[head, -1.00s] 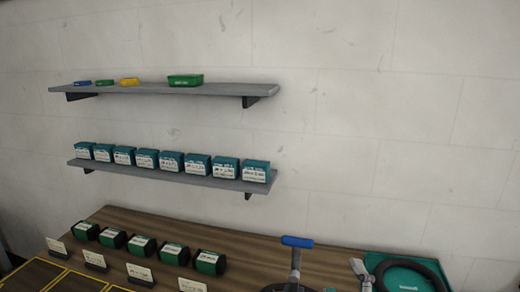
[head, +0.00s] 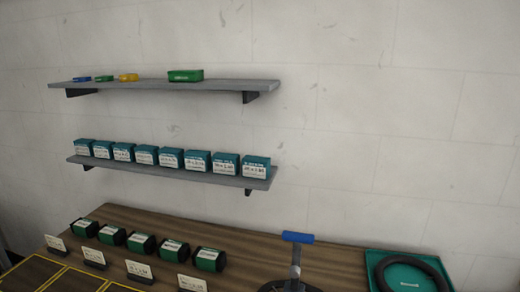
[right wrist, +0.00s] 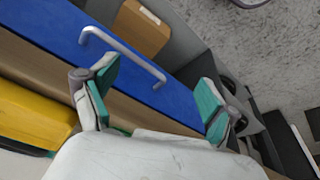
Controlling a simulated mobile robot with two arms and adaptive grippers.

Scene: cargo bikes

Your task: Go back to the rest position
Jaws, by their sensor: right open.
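My right gripper (right wrist: 160,76) shows in the right wrist view with its two teal-padded fingers spread wide apart. Nothing is between the fingers. Behind them lies a blue surface (right wrist: 105,65) with a silver bar handle (right wrist: 122,53); the fingers look apart from the handle, but the depth is hard to tell. Neither gripper shows in the head view, and my left gripper is not seen at all.
The head view shows a wooden bench (head: 330,262) with a teal tray (head: 373,259) holding a black ring (head: 436,270), a blue-handled stand (head: 297,238) and several dark green boxes (head: 143,243). Two wall shelves (head: 225,86) hang above. A yellow object (right wrist: 35,115) shows in the wrist view.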

